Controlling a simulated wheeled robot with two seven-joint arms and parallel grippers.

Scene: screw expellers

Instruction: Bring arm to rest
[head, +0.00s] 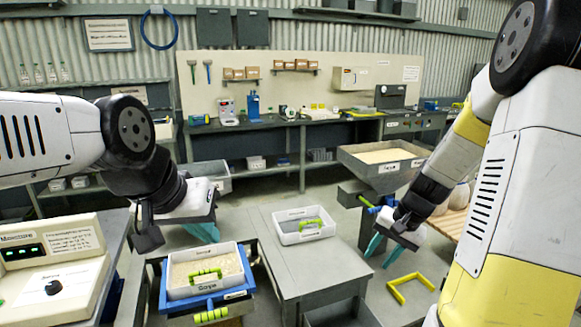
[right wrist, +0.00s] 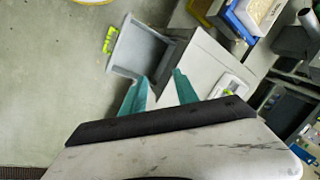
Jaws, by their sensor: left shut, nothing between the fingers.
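My left gripper (head: 204,232) hangs in the head view behind the soya tray, its teal fingertips pointing down; it is shut and empty. My right gripper (head: 381,254) is in the air right of the grey table, its teal fingers apart; it is open and empty. The open fingers also show in the right wrist view (right wrist: 161,88). A white tray of beige grain labelled Soya (head: 207,289), with a green handle, sits in a blue frame (head: 240,291). A second white tray (head: 302,238) with a green handle stands on the grey table (head: 283,260).
A control panel (head: 50,262) with green lights stands at the left. A hopper of grain (head: 385,172) stands behind my right gripper. A yellow frame (head: 411,287) is on the floor at the right. In the right wrist view a grey bin (right wrist: 138,48) has a green handle.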

